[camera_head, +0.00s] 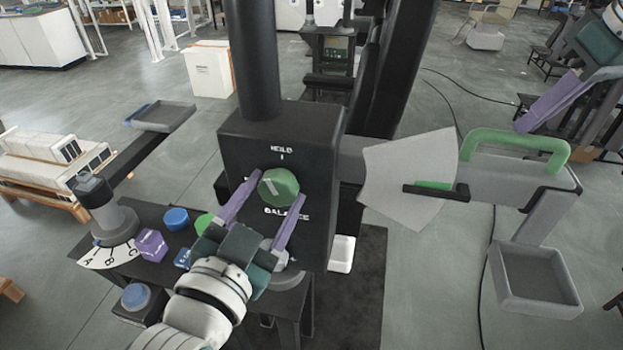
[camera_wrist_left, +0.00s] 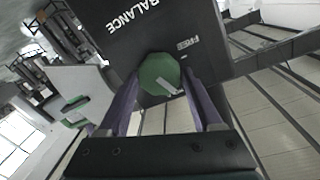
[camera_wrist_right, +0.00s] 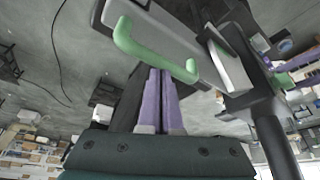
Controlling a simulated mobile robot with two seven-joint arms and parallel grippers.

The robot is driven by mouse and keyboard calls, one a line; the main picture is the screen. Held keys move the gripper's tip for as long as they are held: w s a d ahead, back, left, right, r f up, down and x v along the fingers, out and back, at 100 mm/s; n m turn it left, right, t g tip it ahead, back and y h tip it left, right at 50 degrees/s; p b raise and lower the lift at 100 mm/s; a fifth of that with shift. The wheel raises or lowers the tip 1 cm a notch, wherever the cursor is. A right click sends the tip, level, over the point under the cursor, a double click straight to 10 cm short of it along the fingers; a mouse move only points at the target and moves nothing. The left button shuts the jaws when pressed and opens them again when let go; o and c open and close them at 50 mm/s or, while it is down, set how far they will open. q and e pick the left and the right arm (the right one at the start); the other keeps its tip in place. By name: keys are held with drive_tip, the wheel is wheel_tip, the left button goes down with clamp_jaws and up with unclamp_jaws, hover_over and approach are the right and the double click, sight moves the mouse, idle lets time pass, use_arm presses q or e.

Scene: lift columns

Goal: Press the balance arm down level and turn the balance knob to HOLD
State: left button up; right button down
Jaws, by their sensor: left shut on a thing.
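My left gripper (camera_head: 276,193) is shut on the knob, one finger each side. The balance arm (camera_head: 500,175) is grey, with a green handle (camera_head: 515,142), and slopes slightly down to the right. A black pointer (camera_head: 436,191) lies beside the green mark (camera_head: 433,184) on the pale scale plate (camera_head: 395,170). My right gripper (camera_wrist_right: 160,98) is shut and empty, near the handle; contact is unclear.
A grey pan (camera_head: 536,285) hangs at the arm's right end. On the left, a dark table carries a lettered dial (camera_head: 108,252), a purple cube (camera_head: 151,245) and blue knobs (camera_head: 176,218). A black column (camera_head: 252,60) rises from the box.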

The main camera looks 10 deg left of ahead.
use_arm(q)
drive_tip(key=shift+d+m, duration=0.1)
drive_tip(key=shift+m, duration=2)
use_arm(e)
drive_tip(key=shift+s+f, duration=0.1)
drive_tip(key=shift+f, duration=0.05)
use_arm(q)
drive_tip(key=o, duration=1.4)
drive_tip(key=shift+c, duration=0.2)
drive_tip(key=shift+s, duration=0.1)
drive_tip(key=s, duration=1.1)
drive_tip(key=shift+s+a+r, duration=0.35)
drive_tip(key=shift+r, duration=0.05)
